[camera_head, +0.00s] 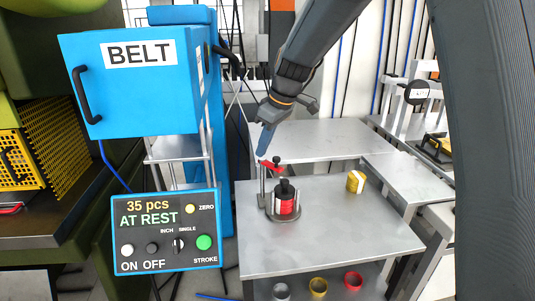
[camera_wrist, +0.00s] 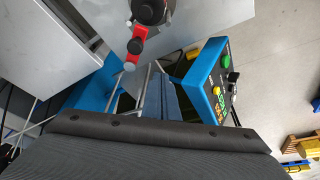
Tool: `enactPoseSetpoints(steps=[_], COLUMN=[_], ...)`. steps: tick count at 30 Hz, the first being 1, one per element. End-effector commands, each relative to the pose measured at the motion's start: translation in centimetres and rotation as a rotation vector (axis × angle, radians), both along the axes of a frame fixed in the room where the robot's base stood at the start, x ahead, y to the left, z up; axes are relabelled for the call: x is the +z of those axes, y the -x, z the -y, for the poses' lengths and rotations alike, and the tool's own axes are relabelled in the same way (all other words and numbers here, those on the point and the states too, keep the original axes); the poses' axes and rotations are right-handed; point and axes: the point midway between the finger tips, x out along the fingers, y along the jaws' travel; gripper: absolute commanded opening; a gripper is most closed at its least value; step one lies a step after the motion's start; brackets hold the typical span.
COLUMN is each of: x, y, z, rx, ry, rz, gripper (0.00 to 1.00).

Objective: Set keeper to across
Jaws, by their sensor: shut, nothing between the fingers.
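The keeper looks to be the small red arm (camera_head: 268,164) with a black knob, on top of a thin post at the left of a round fixture on the steel table. In the wrist view the red arm (camera_wrist: 138,42) runs from a round grey end towards the black top of the fixture; I cannot tell whether it lies over it. The fixture (camera_head: 285,202) holds a red tin with a black knobbed top. My gripper (camera_head: 265,145) has blue fingers, shut and empty, just above the red arm and apart from it. The fingers (camera_wrist: 165,95) also show in the wrist view.
A yellow tin (camera_head: 355,182) stands on the steel table (camera_head: 330,235), right of the fixture. A control panel (camera_head: 165,231) reading "AT REST" and a blue BELT cabinet (camera_head: 130,85) stand at the left. Several small tins sit on the lower shelf. The table's front is clear.

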Motion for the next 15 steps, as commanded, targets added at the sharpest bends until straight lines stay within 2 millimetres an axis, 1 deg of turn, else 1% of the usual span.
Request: enactPoseSetpoints(steps=[1, 6, 10, 15], x=[0.9, 4.0, 5.7, 6.9], y=[-0.4, -0.9, -1.2, -1.4], z=[0.5, 1.0, 1.6, 2.0], rx=[-0.003, 0.004, 0.002, 0.000], ry=[-0.001, 0.000, -0.002, -0.002], rz=[0.002, -0.001, -0.003, -0.005], gripper=[0.00, 0.00, 0.00, 0.00])
